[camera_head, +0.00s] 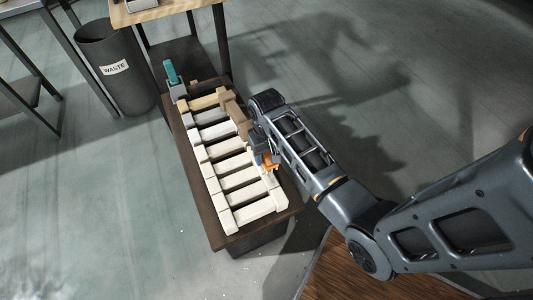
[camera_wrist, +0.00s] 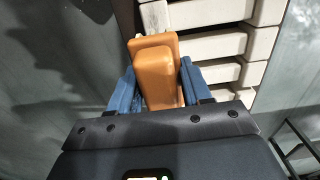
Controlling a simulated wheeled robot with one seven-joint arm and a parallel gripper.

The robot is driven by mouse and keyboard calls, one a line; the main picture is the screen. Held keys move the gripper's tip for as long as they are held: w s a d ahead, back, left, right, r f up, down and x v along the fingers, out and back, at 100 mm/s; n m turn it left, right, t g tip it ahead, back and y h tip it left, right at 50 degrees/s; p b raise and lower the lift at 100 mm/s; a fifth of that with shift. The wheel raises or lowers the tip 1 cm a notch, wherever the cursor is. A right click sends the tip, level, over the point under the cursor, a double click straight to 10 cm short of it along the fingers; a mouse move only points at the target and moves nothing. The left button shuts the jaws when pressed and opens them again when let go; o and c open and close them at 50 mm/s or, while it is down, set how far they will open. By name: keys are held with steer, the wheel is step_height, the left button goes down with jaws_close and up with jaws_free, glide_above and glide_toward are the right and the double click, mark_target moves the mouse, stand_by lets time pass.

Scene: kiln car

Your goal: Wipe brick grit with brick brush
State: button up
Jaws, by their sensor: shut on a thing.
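My gripper (camera_head: 263,157) is at the right edge of the kiln car's rows of cream bricks (camera_head: 239,180). In the wrist view my gripper (camera_wrist: 157,75) has its blue fingers on either side of an orange-brown block with a narrower upper part, which I take for the brick brush (camera_wrist: 155,72). It shows as a small orange shape in the head view (camera_head: 271,167). Its underside is hidden, so I cannot tell whether it touches the bricks. A pale brick (camera_wrist: 155,18) lies just beyond it. I cannot make out brick grit clearly in either view.
The dark kiln car deck (camera_head: 211,229) surrounds the bricks. A teal upright piece (camera_head: 171,72) stands at its far left corner. A grey waste bin (camera_head: 115,75) and a wooden-topped table (camera_head: 150,10) are behind. Open floor (camera_head: 90,200) lies to the left.

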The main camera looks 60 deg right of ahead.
steer(key=shift+r, duration=0.1)
steer(key=shift+f+b, duration=1.25)
steer(key=shift+f, duration=1.45)
steer(key=shift+r+p, duration=0.1)
steer(key=shift+p, duration=0.65)
steer(key=shift+w+d+b, duration=0.15)
steer(key=shift+w+d, duration=0.15)
steer(key=shift+d, duration=0.4)
steer(key=shift+w+d+b, duration=0.1)
steer(key=shift+w+d, duration=0.15)
steer(key=shift+d, duration=0.45)
steer(key=shift+w+d+b, duration=0.15)
steer(key=shift+w+d, duration=0.15)
steer(key=shift+d, duration=0.4)
steer(key=shift+f+b, duration=0.55)
steer(key=shift+f, duration=0.45)
steer(key=shift+w+a+p, duration=0.2)
steer(key=shift+w+a, duration=0.55)
steer(key=shift+a, duration=0.35)
steer(key=shift+w+a+p, duration=0.2)
steer(key=shift+w+a, duration=0.5)
steer(key=shift+a, duration=0.35)
